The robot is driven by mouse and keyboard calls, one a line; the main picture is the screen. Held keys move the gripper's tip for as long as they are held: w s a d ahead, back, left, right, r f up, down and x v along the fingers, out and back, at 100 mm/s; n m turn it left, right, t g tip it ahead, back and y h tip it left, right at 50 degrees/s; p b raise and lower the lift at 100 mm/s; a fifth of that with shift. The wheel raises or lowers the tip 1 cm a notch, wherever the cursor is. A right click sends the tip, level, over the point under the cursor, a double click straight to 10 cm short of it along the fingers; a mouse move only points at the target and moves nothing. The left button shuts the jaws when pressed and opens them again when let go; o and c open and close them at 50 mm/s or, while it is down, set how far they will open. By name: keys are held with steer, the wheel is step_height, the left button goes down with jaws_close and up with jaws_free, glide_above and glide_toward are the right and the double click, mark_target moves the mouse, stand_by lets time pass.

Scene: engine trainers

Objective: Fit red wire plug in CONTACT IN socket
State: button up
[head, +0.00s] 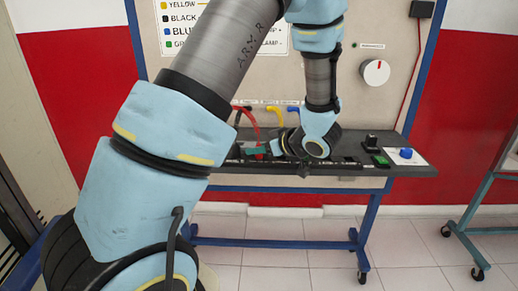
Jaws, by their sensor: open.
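The red wire (254,122) arches from the panel's lower edge down toward the dark bench top. Its lower end and plug are too small to make out and lie close to my gripper. My gripper (262,150) is low over the bench at the end of my bent arm, pointing left, with its jaws open. I cannot tell whether it touches the red wire. The CONTACT IN socket cannot be picked out; small fittings along the bench front are too small to read, and my arm covers part of the bench.
The trainer bench (412,169) has a dark top on a blue wheeled frame. Yellow (274,109) and blue (293,109) wires hang beside the red one. A black switch (371,143) and a blue knob (406,153) stand at right. A white dial (375,72) is on the panel.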

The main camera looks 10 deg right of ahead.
steer(key=shift+r+p+v, duration=0.2)
steer(key=shift+p+v, duration=0.7)
steer(key=shift+v, duration=0.15)
steer(key=shift+r+p+v, duration=0.2)
steer(key=shift+p+v, duration=0.7)
steer(key=shift+v, duration=0.15)
steer(key=shift+s+d+r, duration=0.1)
steer(key=shift+r, duration=0.05)
steer(key=shift+r+p, duration=0.1)
steer(key=shift+p, duration=0.25)
step_height(320, 180, up, 4)
steer(key=p, duration=0.4)
steer(key=shift+r+p, duration=0.15)
steer(key=shift+p, duration=0.15)
steer(key=shift+o, duration=0.3)
steer(key=o, duration=0.5)
steer(key=shift+d, duration=0.1)
